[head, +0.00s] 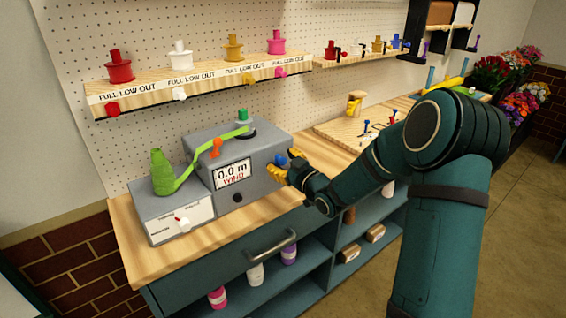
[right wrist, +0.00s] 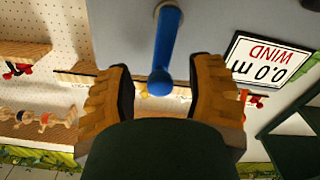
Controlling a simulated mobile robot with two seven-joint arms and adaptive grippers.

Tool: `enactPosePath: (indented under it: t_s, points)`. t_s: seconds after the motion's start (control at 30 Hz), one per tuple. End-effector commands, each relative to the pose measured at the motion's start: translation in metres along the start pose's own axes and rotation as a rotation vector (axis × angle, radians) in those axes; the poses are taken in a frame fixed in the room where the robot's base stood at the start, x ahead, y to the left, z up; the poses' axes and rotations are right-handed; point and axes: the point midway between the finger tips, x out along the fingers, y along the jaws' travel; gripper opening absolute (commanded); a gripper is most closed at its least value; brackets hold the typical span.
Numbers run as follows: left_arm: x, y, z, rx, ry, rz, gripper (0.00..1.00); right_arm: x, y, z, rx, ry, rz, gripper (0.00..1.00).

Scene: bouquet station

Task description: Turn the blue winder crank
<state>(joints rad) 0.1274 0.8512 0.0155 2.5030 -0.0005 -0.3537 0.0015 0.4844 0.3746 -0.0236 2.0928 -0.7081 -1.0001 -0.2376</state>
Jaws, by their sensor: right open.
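The grey winder box (head: 245,150) stands on the wooden bench top, with a screen (head: 233,173) reading "0.0 m WIND". The blue crank (head: 281,160) is on the box's right side, partly hidden by my right gripper (head: 289,169). In the right wrist view the blue crank (right wrist: 166,40) reaches down between the yellow fingers of my right gripper (right wrist: 162,70). The fingers are open, with a gap on each side of the crank. The screen (right wrist: 268,62) appears upside down there. My left gripper is not in view.
A green ribbon (head: 190,174) runs from a green roll (head: 162,172) past an orange part (head: 216,147) to the winder top. A shelf (head: 190,82) with coloured knobs is above. My right arm covers part of the bench on the right.

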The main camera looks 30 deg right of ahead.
Motion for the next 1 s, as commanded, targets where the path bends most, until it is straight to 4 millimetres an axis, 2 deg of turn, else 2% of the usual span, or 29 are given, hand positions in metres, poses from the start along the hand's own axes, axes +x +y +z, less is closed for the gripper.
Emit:
enactPosePath:
  t_s: [0.2, 0.23, 0.3, 0.4, 1.0]
  points:
    - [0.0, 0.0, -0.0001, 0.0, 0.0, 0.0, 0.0, 0.0005, 0.0, -0.0003, 0.0, 0.0, 0.0, 0.54]
    - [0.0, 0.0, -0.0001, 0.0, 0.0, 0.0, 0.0, 0.0004, 0.0, -0.0003, 0.0, 0.001, 0.0, 0.56]
    - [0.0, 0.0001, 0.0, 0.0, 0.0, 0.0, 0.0, 0.0004, 0.0, -0.0003, 0.0, 0.001, 0.0, 0.32]
    - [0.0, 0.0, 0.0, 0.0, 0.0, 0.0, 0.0, 0.0003, 0.0, -0.0004, 0.0, 0.001, 0.0, 0.0]
    - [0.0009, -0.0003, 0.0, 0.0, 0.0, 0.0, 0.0, 0.0, 0.0006, 0.0016, 0.022, -0.003, -0.001, 0.0]
